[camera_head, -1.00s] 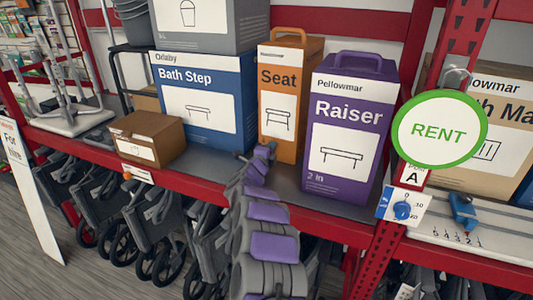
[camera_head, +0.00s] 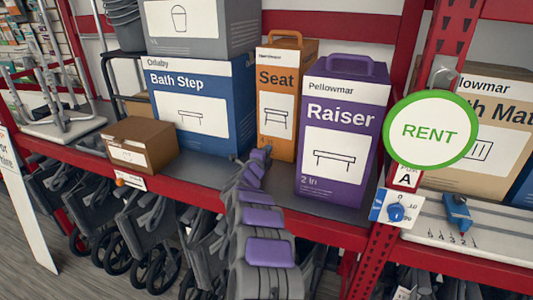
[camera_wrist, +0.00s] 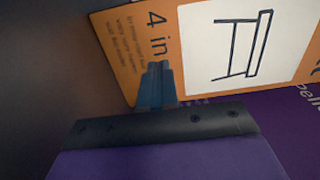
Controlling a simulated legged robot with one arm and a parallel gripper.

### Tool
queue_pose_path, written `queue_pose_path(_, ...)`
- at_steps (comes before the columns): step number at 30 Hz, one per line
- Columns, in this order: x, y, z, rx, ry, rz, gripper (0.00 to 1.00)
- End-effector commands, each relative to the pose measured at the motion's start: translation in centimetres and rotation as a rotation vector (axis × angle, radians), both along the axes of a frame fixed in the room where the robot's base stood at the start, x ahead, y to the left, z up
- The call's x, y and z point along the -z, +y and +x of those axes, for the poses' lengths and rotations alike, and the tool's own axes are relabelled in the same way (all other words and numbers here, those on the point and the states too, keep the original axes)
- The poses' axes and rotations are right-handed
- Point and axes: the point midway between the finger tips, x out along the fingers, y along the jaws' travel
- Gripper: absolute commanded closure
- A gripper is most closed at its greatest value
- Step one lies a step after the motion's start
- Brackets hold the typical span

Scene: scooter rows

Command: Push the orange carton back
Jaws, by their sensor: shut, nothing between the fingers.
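The orange carton (camera_head: 280,148), marked Seat, stands upright on the shelf between the blue Bath Step carton (camera_head: 217,140) and the purple Raiser carton (camera_head: 315,187). Its front face sits a little further back than the purple one's. My gripper (camera_head: 262,152) reaches in from below, with its tip at the lower left front of the orange carton. In the wrist view my gripper (camera_wrist: 157,82) is shut and empty, its fingertips over the orange carton's face (camera_wrist: 210,89) beside the "4 in" print. I cannot tell whether they touch it.
A small brown box (camera_head: 150,158) sits at the shelf's front, left of my arm. A round RENT sign (camera_head: 430,131) hangs on the red post at right. The shelf (camera_head: 205,172) is bare in front of the blue carton. Folded wheeled frames stand below.

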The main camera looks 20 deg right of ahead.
Motion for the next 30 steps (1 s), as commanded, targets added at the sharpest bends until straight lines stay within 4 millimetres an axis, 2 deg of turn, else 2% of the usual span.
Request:
queue_pose_path(11, 0.1, 2.1, -3.0, -0.002, 0.004, 0.008, 1.0)
queue_pose_path(24, 0.2, 5.5, -7.2, -0.003, 0.006, 0.001, 1.0)
queue_pose_path(30, 0.1, 6.2, -7.9, -0.01, 0.007, 0.003, 1.0)
